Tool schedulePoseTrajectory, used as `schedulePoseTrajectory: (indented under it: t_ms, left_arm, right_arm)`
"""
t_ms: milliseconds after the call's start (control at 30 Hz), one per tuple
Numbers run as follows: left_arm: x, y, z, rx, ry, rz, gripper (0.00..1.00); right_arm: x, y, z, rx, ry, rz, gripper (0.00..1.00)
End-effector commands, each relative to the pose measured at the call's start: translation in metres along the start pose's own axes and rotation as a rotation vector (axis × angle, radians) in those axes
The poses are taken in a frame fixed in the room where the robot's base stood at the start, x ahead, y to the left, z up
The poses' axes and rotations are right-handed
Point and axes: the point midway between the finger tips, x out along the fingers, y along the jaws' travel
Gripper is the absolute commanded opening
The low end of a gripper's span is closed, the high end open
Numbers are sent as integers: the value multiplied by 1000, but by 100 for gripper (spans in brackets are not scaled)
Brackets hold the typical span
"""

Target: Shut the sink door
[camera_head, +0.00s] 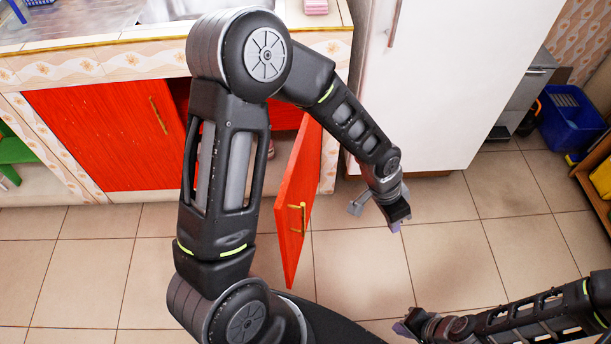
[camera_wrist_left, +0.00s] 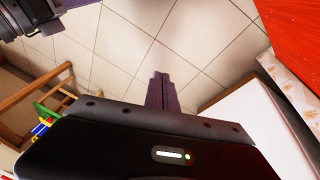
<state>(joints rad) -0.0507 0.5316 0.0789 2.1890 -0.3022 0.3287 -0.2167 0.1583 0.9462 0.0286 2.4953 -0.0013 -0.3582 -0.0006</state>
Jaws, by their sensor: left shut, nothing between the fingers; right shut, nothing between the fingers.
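The sink door (camera_head: 297,195) is a red panel with a brass handle (camera_head: 303,220), swung wide open from the tiled sink cabinet in the head view. My left arm passes in front of the cabinet opening and hides much of it. My left gripper (camera_head: 396,224) is to the right of the door, apart from it, shut and empty over the floor. Its closed fingers (camera_wrist_left: 161,91) also show in the left wrist view. My right gripper (camera_head: 404,328) is shut and empty at the lower right, away from the door.
A second red door (camera_head: 100,135) on the left is closed. A white fridge-like cabinet (camera_head: 455,80) stands right of the sink cabinet. A blue bin (camera_head: 572,118) is at the far right. Tiled floor (camera_head: 450,260) is clear around the left gripper.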

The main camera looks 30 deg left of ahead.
Motion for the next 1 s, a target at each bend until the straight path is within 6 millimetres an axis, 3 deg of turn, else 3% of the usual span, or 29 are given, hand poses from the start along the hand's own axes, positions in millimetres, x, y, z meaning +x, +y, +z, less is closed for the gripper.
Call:
schedulePoseTrajectory:
  t_ms: [133,200,400,500,633,1000]
  left_arm:
    - [-42,-26,-11,218,-102,-83,0]
    - [-73,-43,-8,331,-195,-135,0]
    - [-162,-82,26,537,-520,-224,0]
    - [-187,-89,42,574,-627,-224,0]
    - [-199,-92,49,588,-682,-220,0]
    - [-197,-93,51,587,-685,-217,0]
  right_arm:
    - [14,6,0,0,0,0,0]
    - [19,8,0,-1,0,1,0]
    - [25,10,0,-2,0,1,0]
    - [25,10,0,-2,0,1,0]
    - [25,10,0,-3,0,1,0]
    - [25,10,0,-2,0,1,0]
